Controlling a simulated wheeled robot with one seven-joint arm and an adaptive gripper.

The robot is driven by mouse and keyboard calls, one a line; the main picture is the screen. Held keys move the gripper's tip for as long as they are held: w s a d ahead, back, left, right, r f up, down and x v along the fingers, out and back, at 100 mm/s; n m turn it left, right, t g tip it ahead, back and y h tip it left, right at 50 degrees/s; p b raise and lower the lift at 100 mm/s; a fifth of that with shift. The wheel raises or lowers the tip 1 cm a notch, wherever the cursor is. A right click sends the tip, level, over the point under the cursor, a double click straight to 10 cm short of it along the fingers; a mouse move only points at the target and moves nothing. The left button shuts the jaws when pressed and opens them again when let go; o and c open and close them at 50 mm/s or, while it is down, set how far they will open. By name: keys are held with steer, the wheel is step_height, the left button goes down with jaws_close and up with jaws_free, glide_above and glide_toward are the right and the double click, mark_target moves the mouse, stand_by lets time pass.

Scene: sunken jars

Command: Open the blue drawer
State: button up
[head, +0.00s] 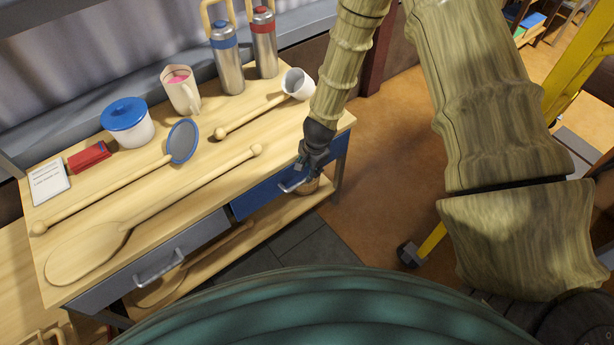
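The blue drawer (260,197) is in the right half of the table's front, in the head view. Its front looks about level with the grey drawer's front beside it. Its pale metal handle (291,187) sticks out from the front. My gripper (303,172) is at the drawer front, pointing down, right by the handle's right end. The fingers are small and dark, and I cannot tell whether they are open or shut or touch the handle. My gripper and wrist hide part of the drawer front.
A grey drawer (190,246) with its own handle is at left. The wooden tabletop (215,165) holds long wooden utensils, a blue-lidded pot (127,122), a mug (181,91) and two flasks. A lower shelf (262,222) runs beneath. The floor right of the table is open.

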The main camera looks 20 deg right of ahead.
steer(key=shift+w+a+f, duration=0.1)
steer(key=shift+w+f, duration=0.05)
steer(key=shift+f, duration=0.8)
steer(key=shift+w+f, duration=0.2)
steer(key=shift+f, duration=0.7)
steer(key=shift+w+a+f, duration=0.1)
steer(key=shift+w+f, duration=0.05)
steer(key=shift+f, duration=0.8)
steer(key=shift+c, duration=0.2)
jaws_close()
